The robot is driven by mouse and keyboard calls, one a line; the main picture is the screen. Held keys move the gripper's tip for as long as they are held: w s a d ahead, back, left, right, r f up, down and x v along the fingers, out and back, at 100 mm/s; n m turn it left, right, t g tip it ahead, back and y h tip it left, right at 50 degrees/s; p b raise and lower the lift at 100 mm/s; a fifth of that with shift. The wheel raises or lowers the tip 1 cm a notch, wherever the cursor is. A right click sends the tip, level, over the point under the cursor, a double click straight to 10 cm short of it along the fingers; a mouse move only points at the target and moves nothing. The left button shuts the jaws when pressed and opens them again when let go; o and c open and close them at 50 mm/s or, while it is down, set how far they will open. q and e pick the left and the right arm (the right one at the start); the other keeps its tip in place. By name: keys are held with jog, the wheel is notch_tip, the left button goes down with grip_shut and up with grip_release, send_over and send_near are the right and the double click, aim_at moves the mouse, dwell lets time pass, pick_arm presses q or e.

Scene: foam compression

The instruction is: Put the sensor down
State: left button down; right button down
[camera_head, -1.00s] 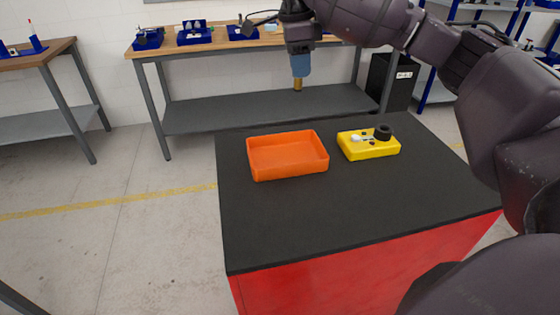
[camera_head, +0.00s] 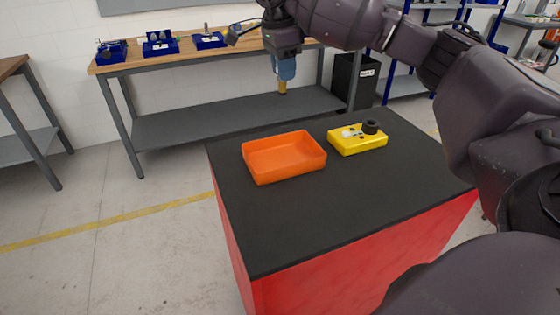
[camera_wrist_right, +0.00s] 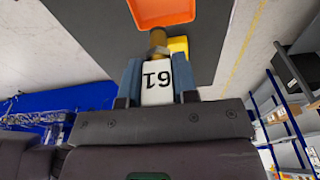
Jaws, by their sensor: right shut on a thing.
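My right gripper (camera_head: 285,70), with blue fingers, points down in the head view. It is shut on the sensor (camera_head: 282,87), whose brass tip shows below the fingers. In the right wrist view the sensor (camera_wrist_right: 157,82) is a white body with upside-down digits and a brass tip, held between the two blue fingers (camera_wrist_right: 158,78). The sensor hangs in the air, apart from the table, beyond its far edge in the head picture. An empty orange tray (camera_head: 284,169) and a yellow block (camera_head: 358,146) with a black ring and small parts sit on the black-topped table (camera_head: 330,215). My left gripper is not in view.
A wooden bench (camera_head: 112,67) with several blue bins (camera_head: 160,47) and a grey lower shelf (camera_head: 230,119) stands behind. A black bin (camera_head: 354,82) and blue shelving (camera_head: 408,85) are at the back right. The front of the black tabletop is clear.

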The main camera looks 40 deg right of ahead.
aim_at(282, 91)
jog(key=shift+d+f, duration=0.1)
jog(key=shift+f, duration=0.25)
notch_tip(282, 91, down, 19)
jog(key=shift+f, duration=0.2)
jog(key=shift+s+b, duration=0.1)
jog(key=shift+b, duration=0.2)
jog(key=shift+f, duration=0.15)
jog(key=c, duration=0.9)
grip_release()
jog(key=r, duration=0.4)
jog(key=a+r, duration=0.1)
jog(key=r, duration=0.7)
jog(key=shift+w+a+r, duration=0.15)
jog(key=shift+w, duration=0.05)
